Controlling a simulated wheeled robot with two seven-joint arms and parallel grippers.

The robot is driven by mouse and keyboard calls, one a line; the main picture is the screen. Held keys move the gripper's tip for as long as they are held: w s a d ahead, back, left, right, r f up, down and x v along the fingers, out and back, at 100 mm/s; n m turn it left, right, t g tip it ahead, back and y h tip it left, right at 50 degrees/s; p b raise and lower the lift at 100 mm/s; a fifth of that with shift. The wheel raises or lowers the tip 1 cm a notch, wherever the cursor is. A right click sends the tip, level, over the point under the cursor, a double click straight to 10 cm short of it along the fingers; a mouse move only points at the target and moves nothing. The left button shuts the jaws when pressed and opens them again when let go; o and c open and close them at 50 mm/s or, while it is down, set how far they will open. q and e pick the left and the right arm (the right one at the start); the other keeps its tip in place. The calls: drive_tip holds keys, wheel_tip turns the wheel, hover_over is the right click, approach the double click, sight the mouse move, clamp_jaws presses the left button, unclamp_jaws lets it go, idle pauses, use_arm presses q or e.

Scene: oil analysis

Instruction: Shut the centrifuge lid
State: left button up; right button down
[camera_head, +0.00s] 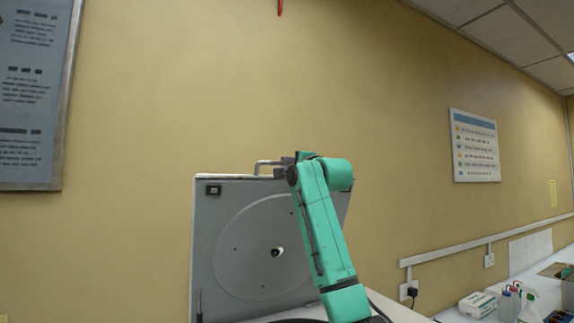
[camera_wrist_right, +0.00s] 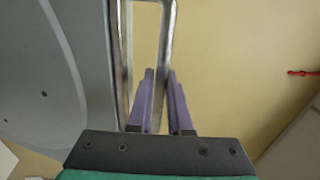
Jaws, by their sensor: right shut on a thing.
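The centrifuge lid (camera_head: 225,235) stands raised, nearly upright, with its grey inner face and round disc toward the head camera. Its metal handle (camera_head: 262,162) sticks up from the top edge; it also shows in the right wrist view (camera_wrist_right: 166,40). My right gripper (camera_head: 297,157) is at the lid's top edge. In the right wrist view its purple fingers (camera_wrist_right: 161,74) are shut on one bar of the handle. My right arm covers the right part of the lid. The centrifuge body is mostly below the picture. My left gripper is not in view.
A yellow wall stands behind the lid, with a framed board (camera_head: 35,95) at left and a sign (camera_head: 475,146) at right. A white bench with a white box (camera_head: 478,304) and bottles (camera_head: 510,303) is at lower right. Space in front of the lid looks free.

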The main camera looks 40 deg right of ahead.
drive_tip(key=shift+s+r, duration=0.2)
drive_tip(key=shift+r, duration=0.05)
